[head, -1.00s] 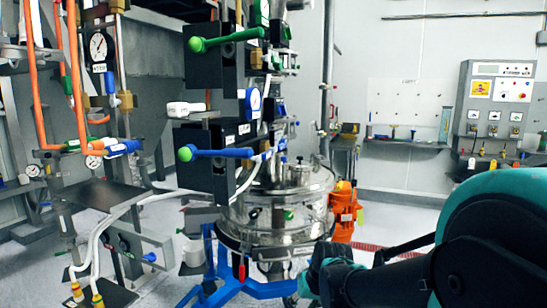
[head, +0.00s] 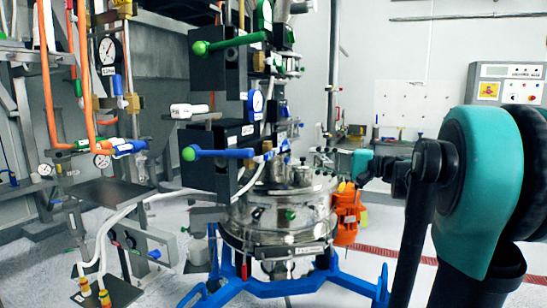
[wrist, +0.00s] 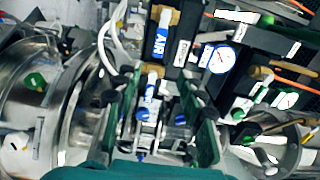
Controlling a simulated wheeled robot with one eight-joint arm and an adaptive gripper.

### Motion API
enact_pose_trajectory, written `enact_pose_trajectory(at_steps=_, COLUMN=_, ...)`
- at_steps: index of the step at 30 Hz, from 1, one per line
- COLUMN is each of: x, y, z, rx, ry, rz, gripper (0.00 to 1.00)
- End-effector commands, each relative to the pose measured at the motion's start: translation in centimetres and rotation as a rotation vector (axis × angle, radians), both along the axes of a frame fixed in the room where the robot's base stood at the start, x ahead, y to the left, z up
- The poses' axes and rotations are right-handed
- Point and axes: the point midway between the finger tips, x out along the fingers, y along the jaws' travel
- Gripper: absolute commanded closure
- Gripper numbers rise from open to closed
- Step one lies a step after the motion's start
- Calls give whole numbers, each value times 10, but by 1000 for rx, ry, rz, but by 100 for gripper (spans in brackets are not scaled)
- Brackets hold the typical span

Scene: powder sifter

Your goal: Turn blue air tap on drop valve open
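A blue air tap marked AIR (wrist: 148,95) sits between the fingers of my gripper (wrist: 157,85) in the wrist view. My fingers are apart, one on each side of it, and I cannot tell whether either touches it. A second blue AIR label (wrist: 157,42) is on a brass-ended valve just beyond. In the head view my gripper (head: 357,164) is at the right of the steel sifter vessel (head: 280,212), partly hidden by my arm. Which one is the tap is unclear there.
A blue lever with a green knob (head: 222,153) and a green lever (head: 230,43) stick out from dark boxes on the left. An orange motor (head: 346,212) stands beside the vessel. White hoses run at the lower left.

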Motion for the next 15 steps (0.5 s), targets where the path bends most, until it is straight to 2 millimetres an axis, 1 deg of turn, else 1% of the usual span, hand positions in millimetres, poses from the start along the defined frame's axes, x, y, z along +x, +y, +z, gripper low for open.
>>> enact_pose_trajectory(at_steps=15, x=31, y=88, z=-1, rx=-3, ry=1, rz=4, gripper=60)
